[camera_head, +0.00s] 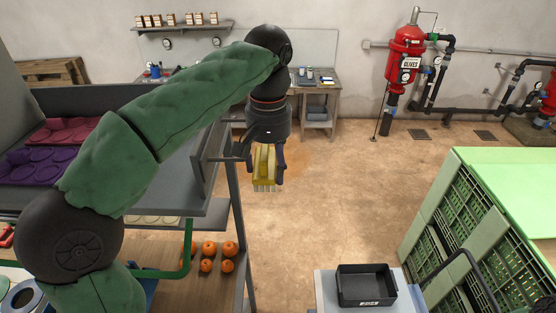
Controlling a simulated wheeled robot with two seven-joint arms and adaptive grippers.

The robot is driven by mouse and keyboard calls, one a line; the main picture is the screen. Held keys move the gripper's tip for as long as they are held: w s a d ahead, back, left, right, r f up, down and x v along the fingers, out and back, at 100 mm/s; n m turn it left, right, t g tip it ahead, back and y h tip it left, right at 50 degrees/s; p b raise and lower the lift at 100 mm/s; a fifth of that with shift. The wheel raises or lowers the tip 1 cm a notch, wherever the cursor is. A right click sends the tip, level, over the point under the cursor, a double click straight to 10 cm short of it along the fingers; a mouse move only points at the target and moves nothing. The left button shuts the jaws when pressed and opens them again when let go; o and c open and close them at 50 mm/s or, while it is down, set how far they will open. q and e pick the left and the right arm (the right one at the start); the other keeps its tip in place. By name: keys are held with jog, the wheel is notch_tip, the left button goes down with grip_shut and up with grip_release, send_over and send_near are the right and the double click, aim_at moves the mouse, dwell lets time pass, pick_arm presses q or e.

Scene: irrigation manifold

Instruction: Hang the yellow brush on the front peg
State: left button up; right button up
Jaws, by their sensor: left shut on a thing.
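The yellow brush (264,166) hangs bristles down from my left gripper (266,150), which is shut on it. The pale bristles point at the floor, and the brush is in the air just right of the shelf unit's end. A dark bar (235,156) sticks out from the grey end panel (208,150) close to the left of the brush. I cannot tell whether it is the front peg, or whether the brush touches it. My right gripper is not in view.
The grey shelf unit (185,207) holds purple and red trays on top and several orange fruits (209,248) below. A black bin (366,285) sits on a light stand at the bottom. Green crates (480,220) stand at right. The floor between is clear.

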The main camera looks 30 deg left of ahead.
pick_arm(q)
jog(key=shift+s+a+f, duration=0.15)
jog(key=shift+s+a, duration=0.1)
jog(key=shift+a, duration=0.25)
jog(key=shift+s+a+f, duration=0.1)
jog(key=shift+s+a, duration=0.15)
jog(key=shift+a, duration=0.2)
jog(key=shift+s+a+f, duration=0.15)
jog(key=shift+s+a, duration=0.2)
jog(key=shift+a, duration=0.25)
jog(key=shift+s+a+f, duration=0.15)
jog(key=shift+s+a, duration=0.2)
jog(key=shift+a, duration=0.3)
jog(key=shift+s+a+f, duration=0.15)
jog(key=shift+s+a, duration=0.2)
jog(key=shift+a, duration=0.25)
jog(key=o, duration=1.4)
notch_tip(320, 180, up, 7)
jog(key=shift+r, duration=0.2)
